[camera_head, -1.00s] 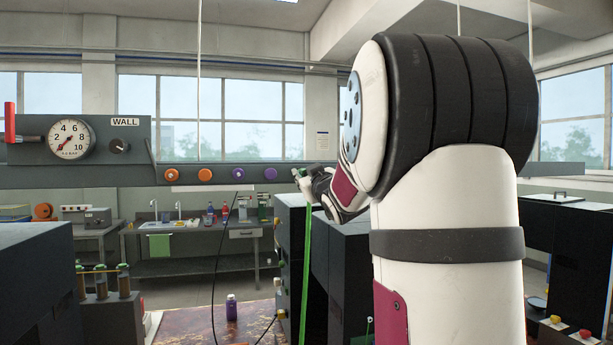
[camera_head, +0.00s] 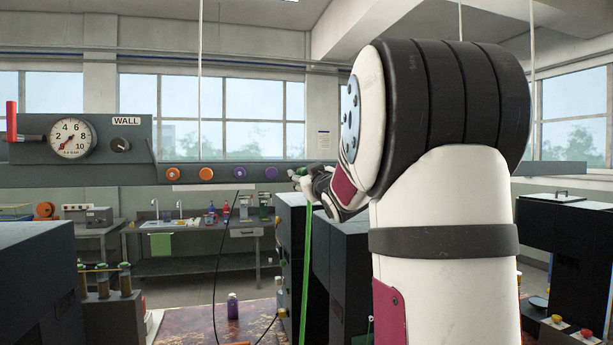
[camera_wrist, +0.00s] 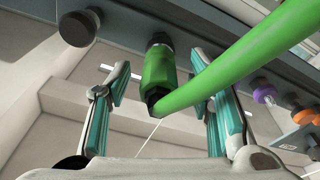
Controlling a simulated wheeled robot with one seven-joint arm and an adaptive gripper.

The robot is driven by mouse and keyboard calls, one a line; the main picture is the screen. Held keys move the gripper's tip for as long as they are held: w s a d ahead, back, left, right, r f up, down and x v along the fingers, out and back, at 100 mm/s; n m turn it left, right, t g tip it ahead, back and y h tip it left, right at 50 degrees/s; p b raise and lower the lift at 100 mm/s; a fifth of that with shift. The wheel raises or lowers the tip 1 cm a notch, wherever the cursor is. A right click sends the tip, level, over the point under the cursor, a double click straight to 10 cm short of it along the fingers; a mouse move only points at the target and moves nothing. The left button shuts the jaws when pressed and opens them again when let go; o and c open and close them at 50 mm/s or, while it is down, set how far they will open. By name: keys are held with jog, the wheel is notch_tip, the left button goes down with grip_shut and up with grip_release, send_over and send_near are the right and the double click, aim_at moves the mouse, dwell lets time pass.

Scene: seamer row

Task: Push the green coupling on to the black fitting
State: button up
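The green coupling (camera_wrist: 158,69) is in the middle of the wrist view, with a green hose (camera_wrist: 245,58) running off to the upper right. Its upper end meets the black fitting (camera_wrist: 158,40) under the dark rail, roughly in line with it. I cannot tell how far the coupling is seated. My gripper (camera_wrist: 160,65) is open, its teal-padded fingers on either side of the coupling with visible gaps. In the head view my gripper (camera_head: 304,178) is at the rail, partly hidden by my arm, and the green hose (camera_head: 305,260) hangs down below it.
The long dark rail (camera_head: 400,171) carries orange knobs (camera_head: 205,174) and purple knobs (camera_head: 238,173) left of my gripper. A dark round knob (camera_wrist: 78,27) is near the left finger. Dark cabinets stand below. A purple bottle (camera_head: 233,306) stands on the brown surface.

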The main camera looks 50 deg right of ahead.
jog(key=v, duration=1.2)
jog(key=s+a+f+m+g+y, duration=0.1)
jog(key=a+f+g+y, duration=0.15)
jog(key=a+f, duration=0.45)
jog(key=s+a+f+g+y, duration=0.1)
jog(key=a+f+g+y, duration=0.15)
jog(key=a, duration=0.85)
jog(key=s+a+f+n+g+y, duration=0.1)
jog(key=s+a+f+g+y, duration=0.1)
jog(key=s+a+f, duration=0.4)
jog(key=s+a+f+n+g+y, duration=0.1)
jog(key=s+a+f+g, duration=0.3)
jog(key=s+a, duration=0.5)
jog(key=a+f+y, duration=0.1)
jog(key=a+f, duration=0.1)
jog(key=a, duration=0.1)
jog(key=shift+g+y, duration=0.3)
jog(key=shift+s, duration=0.1)
